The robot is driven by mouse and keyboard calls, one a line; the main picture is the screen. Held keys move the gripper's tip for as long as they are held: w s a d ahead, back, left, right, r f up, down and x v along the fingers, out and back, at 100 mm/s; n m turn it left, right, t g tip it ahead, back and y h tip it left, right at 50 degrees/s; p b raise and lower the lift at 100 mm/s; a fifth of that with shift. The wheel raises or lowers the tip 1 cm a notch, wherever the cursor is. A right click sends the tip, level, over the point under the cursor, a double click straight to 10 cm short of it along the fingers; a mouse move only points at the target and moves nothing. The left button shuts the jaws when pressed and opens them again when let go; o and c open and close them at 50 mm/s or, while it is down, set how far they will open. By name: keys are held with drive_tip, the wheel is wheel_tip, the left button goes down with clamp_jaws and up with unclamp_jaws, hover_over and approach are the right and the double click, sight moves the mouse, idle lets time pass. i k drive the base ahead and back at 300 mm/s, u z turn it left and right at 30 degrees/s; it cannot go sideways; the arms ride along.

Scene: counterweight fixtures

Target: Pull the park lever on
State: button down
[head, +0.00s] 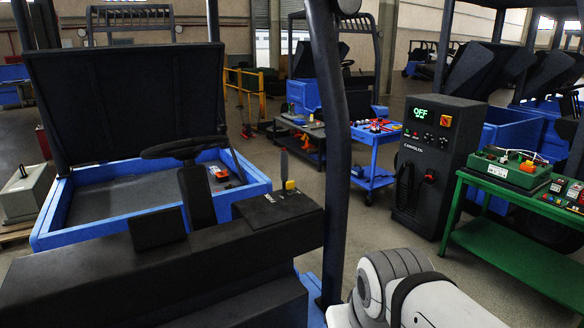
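A black console box (268,208) with small white lettering stands beside the steering wheel of the blue forklift. A short lever with a grey handle (284,162) rises from the back of its top. A yellow knob (290,185) sits just in front of that handle. I cannot tell for sure which of these is the park lever, as the lettering is too small to read with certainty. My gripper is not in view; only my white and grey arm links show at the lower right.
A dark forklift post (330,130) stands just right of the console. The steering wheel (185,147) and raised black seat cover (125,100) are to the left. A charger reading OFF (436,165), a blue cart (372,160) and a green bench (510,250) stand at right.

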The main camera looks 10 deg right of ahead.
sight(283, 155)
drive_tip(key=u, duration=0.1)
drive_tip(key=i, duration=0.95)
drive_tip(key=z, duration=0.05)
